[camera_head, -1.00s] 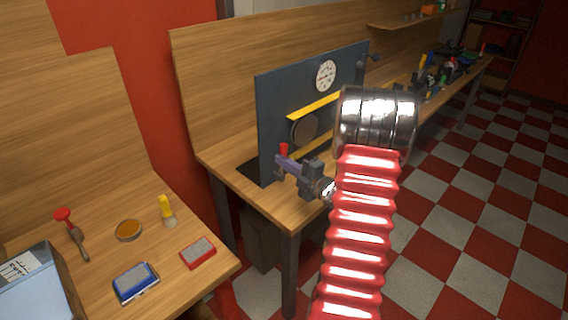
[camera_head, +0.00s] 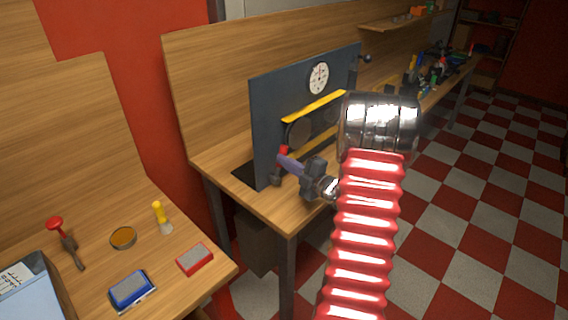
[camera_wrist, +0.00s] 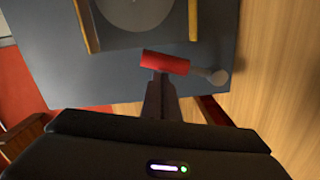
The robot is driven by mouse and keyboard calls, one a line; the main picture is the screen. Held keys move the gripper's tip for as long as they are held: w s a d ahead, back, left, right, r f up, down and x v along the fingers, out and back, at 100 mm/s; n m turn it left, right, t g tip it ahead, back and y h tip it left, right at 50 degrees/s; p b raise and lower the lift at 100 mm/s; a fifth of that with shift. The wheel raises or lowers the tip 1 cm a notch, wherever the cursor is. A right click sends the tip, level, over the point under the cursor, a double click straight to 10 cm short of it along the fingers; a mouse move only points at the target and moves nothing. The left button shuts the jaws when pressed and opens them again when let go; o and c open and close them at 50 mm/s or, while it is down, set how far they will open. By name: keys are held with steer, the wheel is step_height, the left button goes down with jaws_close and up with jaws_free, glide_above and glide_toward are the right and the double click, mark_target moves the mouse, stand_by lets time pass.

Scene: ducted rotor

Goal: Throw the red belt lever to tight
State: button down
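The belt lever has a red grip (camera_head: 283,151) near the lower left of a dark upright panel (camera_head: 266,120). In the wrist view the red grip (camera_wrist: 165,62) lies across the picture, with its grey rounded end (camera_wrist: 215,76) to the right. My gripper (camera_head: 285,164) is at the grip in the head view. In the wrist view its dark narrow fingertip end (camera_wrist: 160,80) meets or overlaps the grip's near side. Whether the fingers are apart or closed around it is hidden.
A white dial (camera_head: 318,78) sits high on the panel. The panel stands on a wooden bench (camera_head: 262,207). A nearer table at left holds a blue box (camera_head: 131,289), a red box (camera_head: 195,259) and a yellow-handled tool (camera_head: 160,217). Checkered floor is clear at right.

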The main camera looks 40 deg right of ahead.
steer(key=s+a+r, duration=0.1)
steer(key=s+a, duration=0.2)
steer(key=s, duration=0.8)
steer(key=shift+r, duration=0.15)
steer(key=shift+s, duration=0.1)
stand_by(0.6)
